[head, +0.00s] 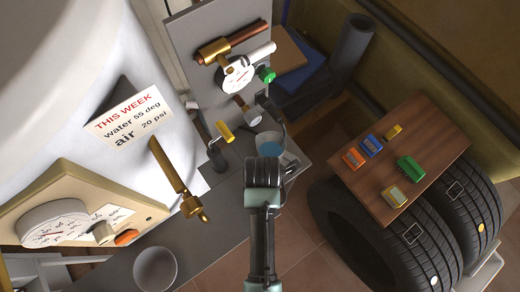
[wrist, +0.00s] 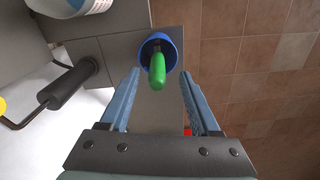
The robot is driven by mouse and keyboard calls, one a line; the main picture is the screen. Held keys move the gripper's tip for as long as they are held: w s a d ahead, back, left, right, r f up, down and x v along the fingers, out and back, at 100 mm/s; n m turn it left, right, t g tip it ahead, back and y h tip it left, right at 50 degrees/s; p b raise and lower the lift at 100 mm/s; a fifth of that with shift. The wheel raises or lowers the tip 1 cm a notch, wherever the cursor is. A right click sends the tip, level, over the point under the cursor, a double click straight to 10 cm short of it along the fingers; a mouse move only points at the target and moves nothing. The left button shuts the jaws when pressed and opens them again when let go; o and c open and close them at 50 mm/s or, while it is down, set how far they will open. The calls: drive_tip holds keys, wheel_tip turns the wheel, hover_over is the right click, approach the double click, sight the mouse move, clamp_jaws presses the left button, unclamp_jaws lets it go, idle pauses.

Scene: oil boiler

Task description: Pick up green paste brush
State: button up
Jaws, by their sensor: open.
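A green handle (wrist: 157,70), which looks like the paste brush, stands in a small blue cup (wrist: 168,46) in the wrist view. Its lower end is hidden inside the cup. My gripper (wrist: 158,80) is open and empty, with one finger on each side of the handle's line in this view. The handle's near end shows between and slightly beyond the fingertips, touching neither finger. In the head view my gripper (head: 264,163) is over the grey bench near its right edge. The green handle and blue cup cannot be made out there, probably hidden by my arm.
A blue-and-white tin (head: 270,144) stands close by. Pipes and a gauge (head: 238,75) rise behind. Tyres with a wooden board (head: 430,150) are right.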

drive_tip(key=shift+w+a+f, duration=0.1)
drive_tip(key=shift+f, duration=1)
drive_tip(key=shift+a+f, duration=0.1)
drive_tip(key=shift+f, duration=1)
drive_tip(key=shift+c, duration=0.2)
clamp_jaws()
